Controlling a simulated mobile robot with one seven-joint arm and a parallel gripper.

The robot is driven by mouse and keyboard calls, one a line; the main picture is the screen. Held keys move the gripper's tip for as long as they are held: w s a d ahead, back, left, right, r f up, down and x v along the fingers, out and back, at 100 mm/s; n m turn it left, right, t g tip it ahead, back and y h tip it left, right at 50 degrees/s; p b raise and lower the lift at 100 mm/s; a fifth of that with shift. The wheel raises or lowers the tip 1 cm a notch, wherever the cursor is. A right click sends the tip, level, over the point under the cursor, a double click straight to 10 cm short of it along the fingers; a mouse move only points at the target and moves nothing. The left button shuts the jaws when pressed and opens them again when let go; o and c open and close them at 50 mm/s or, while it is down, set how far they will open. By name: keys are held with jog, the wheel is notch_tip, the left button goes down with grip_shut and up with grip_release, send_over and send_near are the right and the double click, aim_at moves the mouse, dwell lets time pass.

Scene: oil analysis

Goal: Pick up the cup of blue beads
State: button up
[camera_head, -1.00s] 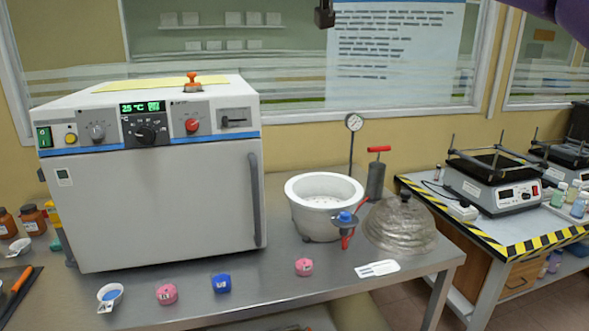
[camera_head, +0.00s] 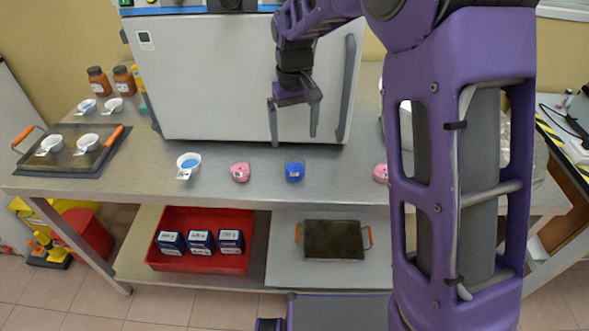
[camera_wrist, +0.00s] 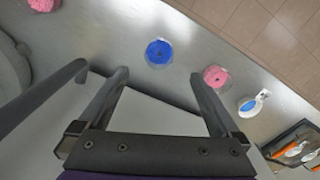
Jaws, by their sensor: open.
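A small rounded cup of blue beads (camera_head: 294,171) with a pale label stands on the steel bench in front of the oven. It also shows in the wrist view (camera_wrist: 160,52), just beyond my fingertips. My gripper (camera_head: 294,139) is open and empty, with its fingers pointing down. In the head view its tips appear just above and behind the blue cup. In the wrist view the blue cup lines up with the gap between the fingers (camera_wrist: 159,76), apart from them.
A pink cup (camera_head: 240,172) and a white handled dish with blue contents (camera_head: 188,163) stand left of it. Another pink cup (camera_head: 381,173) is at right, partly hidden by my arm. The oven (camera_head: 240,80) stands close behind my gripper. A red tray (camera_head: 180,262) is on the shelf below.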

aim_at(295, 169)
notch_tip(295, 169, down, 11)
jog(key=shift+f+b, duration=0.2)
jog(key=shift+b, duration=0.65)
jog(key=c, duration=1.5)
jog(key=shift+o, duration=0.2)
jog(key=shift+r, duration=0.1)
